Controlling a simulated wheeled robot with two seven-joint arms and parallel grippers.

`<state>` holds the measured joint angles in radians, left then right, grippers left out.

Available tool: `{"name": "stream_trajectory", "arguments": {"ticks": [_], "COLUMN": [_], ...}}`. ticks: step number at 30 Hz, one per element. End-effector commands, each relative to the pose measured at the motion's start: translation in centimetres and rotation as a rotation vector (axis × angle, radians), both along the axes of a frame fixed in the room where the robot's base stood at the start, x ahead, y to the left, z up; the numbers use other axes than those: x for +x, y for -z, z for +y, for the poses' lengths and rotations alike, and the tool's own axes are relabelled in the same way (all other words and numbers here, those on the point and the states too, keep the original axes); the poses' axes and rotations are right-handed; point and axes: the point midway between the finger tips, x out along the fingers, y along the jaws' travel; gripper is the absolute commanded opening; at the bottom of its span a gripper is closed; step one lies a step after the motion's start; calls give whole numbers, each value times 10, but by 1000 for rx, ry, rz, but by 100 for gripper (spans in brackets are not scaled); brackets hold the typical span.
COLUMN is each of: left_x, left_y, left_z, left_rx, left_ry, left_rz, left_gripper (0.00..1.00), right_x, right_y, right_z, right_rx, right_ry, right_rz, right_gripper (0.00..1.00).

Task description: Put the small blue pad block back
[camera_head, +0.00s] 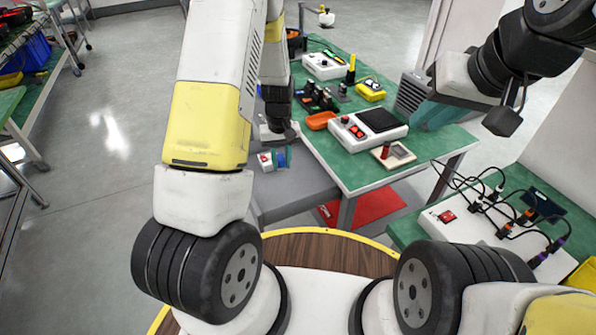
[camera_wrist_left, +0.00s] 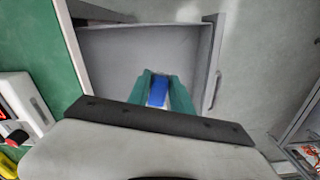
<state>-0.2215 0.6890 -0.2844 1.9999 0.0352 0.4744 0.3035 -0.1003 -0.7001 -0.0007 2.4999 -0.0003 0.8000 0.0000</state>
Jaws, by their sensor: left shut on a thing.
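My left gripper (camera_wrist_left: 160,84) has teal fingers and is shut on the small blue pad block (camera_wrist_left: 158,91) in the left wrist view. The block sits between the fingers, over a grey open drawer (camera_wrist_left: 208,62). The visible part of the drawer's inside looks empty.
A red mat (camera_head: 375,207) lies beneath. A wired white panel (camera_head: 470,230) stands at the right. Open floor lies left.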

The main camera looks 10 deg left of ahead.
Motion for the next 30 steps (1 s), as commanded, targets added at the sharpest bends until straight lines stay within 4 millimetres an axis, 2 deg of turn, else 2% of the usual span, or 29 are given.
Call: {"name": "stream_trajectory", "arguments": {"ticks": [1,6,12,15,20,27,30], "left_x": [4,13,14,14,15,14,15], "left_y": [16,49,88,102,113,144,146], "left_z": [2,2,2,1,1,1,1], "left_rx": [1,-3,-3,-4,-4,-4,-4], "left_ry": [-72,-242,-263,-261,-261,-260,-259], "left_rz": [4,4,4,3,0,2,-1], "left_gripper": [0,0,0,0,0,0,0], "right_x": [0,0,0,0,0,0,0], "right_y": [0,0,0,0,0,0,0], "right_z": [0,0,0,0,0,0,0], "right_rx": [0,0,0,0,0,0,0], "right_ry": [0,0,0,0,0,0,0], "right_rz": [0,0,0,0,0,0,0], "right_gripper": [20,20,20,20,20,20,20]}}
